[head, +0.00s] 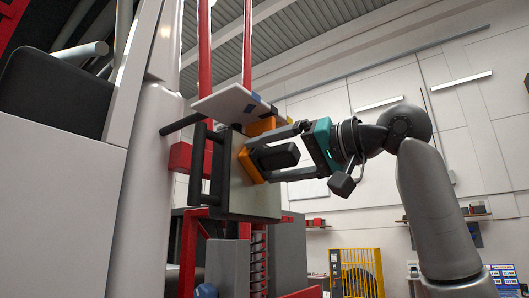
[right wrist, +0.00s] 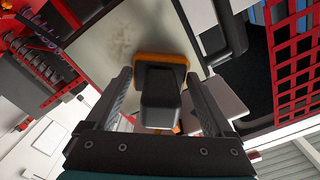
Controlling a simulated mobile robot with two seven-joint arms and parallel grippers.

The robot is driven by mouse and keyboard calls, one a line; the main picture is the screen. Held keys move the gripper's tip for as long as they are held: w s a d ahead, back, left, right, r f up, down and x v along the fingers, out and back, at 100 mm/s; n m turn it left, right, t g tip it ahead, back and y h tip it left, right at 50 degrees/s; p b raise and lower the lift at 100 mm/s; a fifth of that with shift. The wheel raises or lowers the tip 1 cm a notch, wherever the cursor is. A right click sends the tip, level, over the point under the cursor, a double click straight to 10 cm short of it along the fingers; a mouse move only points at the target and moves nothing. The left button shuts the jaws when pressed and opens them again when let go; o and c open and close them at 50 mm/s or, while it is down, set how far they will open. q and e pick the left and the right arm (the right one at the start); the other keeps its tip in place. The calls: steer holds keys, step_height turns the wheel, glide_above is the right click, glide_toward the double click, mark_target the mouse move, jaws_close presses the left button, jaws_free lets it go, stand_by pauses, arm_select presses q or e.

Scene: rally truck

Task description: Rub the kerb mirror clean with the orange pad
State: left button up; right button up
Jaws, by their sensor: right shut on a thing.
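The kerb mirror (head: 262,200) appears to be the box-like, grey-faced unit beside the truck's white pillar. Its pale face (right wrist: 95,50) fills the upper left of the right wrist view and bears a brownish smudge (right wrist: 122,40). My right gripper (head: 277,156) is shut on the black handle (right wrist: 160,85) of the orange pad (right wrist: 160,59). The pad also shows in the head view (head: 246,166), at the mirror's face; I cannot tell whether it presses firmly. The smudge lies just beyond the pad's edge in the wrist view. My left gripper is out of view.
A white plate (head: 228,103) juts out above the mirror. Black bars (head: 197,165) and red posts (head: 205,45) stand close behind it. The truck's white pillar (head: 152,170) is to the left. A yellow cage (head: 357,273) stands far back; the air at right holds only my arm.

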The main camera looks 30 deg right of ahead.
steer(key=w+d, duration=0.3)
steer(key=d, duration=0.4)
steer(key=shift+d, duration=0.3)
stand_by(0.4)
steer(key=v, duration=0.5)
steer(key=shift+s+d+b, duration=0.2)
steer(key=shift+s+b, duration=0.1)
steer(key=shift+s, duration=0.05)
stand_by(0.4)
steer(key=v, duration=0.3)
stand_by(0.3)
stand_by(0.3)
